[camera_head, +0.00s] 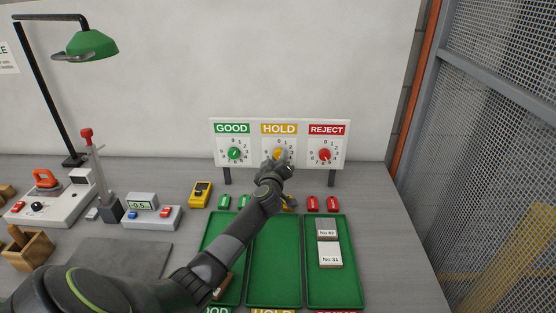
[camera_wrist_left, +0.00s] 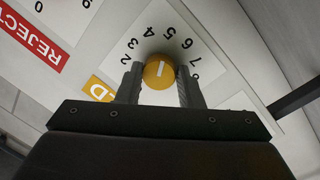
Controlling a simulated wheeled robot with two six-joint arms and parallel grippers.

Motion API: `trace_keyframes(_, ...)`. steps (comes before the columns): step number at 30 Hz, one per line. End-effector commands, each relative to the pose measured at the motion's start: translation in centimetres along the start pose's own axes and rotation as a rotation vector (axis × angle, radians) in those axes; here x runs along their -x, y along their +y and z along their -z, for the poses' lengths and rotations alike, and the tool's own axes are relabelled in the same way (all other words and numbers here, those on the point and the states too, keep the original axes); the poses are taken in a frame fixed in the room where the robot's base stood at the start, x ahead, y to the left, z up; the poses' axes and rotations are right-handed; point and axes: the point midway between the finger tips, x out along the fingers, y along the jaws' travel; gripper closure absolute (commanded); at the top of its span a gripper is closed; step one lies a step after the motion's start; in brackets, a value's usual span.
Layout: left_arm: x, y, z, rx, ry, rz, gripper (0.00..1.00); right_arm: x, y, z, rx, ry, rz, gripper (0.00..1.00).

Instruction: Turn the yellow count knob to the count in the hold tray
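The yellow count knob (camera_head: 278,154) is on the middle dial of the board, under the HOLD label (camera_head: 279,129). My left gripper (camera_head: 281,161) is at this dial and partly covers it. In the left wrist view the yellow knob (camera_wrist_left: 159,72) lies between the two fingers (camera_wrist_left: 160,84), with narrow gaps seeming to show beside it. The white mark on the knob stands upright in that view; I cannot tell which number it marks. The hold tray (camera_head: 275,277) is the middle green tray; its visible floor is bare, and my arm hides its left part. My right gripper is out of view.
A green knob (camera_head: 234,153) and a red knob (camera_head: 324,155) flank the yellow one. The reject tray (camera_head: 345,291) holds two labelled blocks (camera_head: 330,254). My arm crosses the good tray (camera_head: 233,291). A lamp (camera_head: 92,44) and instruments stand left.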

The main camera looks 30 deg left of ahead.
Motion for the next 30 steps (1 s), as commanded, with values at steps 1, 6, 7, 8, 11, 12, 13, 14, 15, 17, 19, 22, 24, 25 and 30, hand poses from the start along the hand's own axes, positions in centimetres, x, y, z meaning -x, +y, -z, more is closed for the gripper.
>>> trace_keyframes(1,0.02,-0.01,-0.02,0.000,0.000,0.000,0.87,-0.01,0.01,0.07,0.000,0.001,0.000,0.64)
trace_keyframes(6,0.03,-0.01,-0.03,0.005,0.000,0.000,0.89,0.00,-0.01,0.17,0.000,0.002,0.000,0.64)
trace_keyframes(7,0.03,-0.01,-0.03,0.009,0.000,-0.001,0.89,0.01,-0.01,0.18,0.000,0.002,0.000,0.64)
trace_keyframes(8,0.03,-0.01,-0.03,0.014,0.001,-0.001,0.89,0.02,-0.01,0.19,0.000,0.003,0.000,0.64)
trace_keyframes(11,0.04,0.00,-0.05,0.041,0.003,-0.003,0.89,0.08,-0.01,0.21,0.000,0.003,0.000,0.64)
trace_keyframes(12,0.04,0.00,-0.06,0.057,0.004,-0.004,0.89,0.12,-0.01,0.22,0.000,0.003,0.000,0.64)
trace_keyframes(13,0.04,0.00,-0.07,0.072,0.005,-0.005,0.89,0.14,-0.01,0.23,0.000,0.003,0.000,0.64)
trace_keyframes(14,0.05,-0.01,-0.08,0.086,0.007,-0.006,0.89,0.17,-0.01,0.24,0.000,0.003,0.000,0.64)
trace_keyframes(15,0.05,-0.01,-0.10,0.110,0.009,-0.008,0.89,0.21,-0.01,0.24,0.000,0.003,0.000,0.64)
trace_keyframes(17,0.05,-0.03,-0.14,0.151,0.012,-0.010,0.89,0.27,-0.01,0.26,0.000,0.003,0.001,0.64)
trace_keyframes(19,0.05,-0.03,-0.17,0.207,0.017,-0.014,0.89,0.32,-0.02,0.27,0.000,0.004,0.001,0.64)
trace_keyframes(22,0.05,-0.02,-0.21,0.294,0.025,-0.022,0.89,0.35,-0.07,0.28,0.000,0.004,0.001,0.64)
trace_keyframes(24,0.05,-0.03,-0.24,0.360,0.032,-0.027,0.89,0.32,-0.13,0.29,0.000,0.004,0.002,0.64)
trace_keyframes(25,0.05,-0.04,-0.27,0.388,0.034,-0.029,0.89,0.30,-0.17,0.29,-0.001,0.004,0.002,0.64)
trace_keyframes(30,0.04,-0.09,-0.36,0.549,0.050,-0.040,0.89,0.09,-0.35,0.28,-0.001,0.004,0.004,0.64)
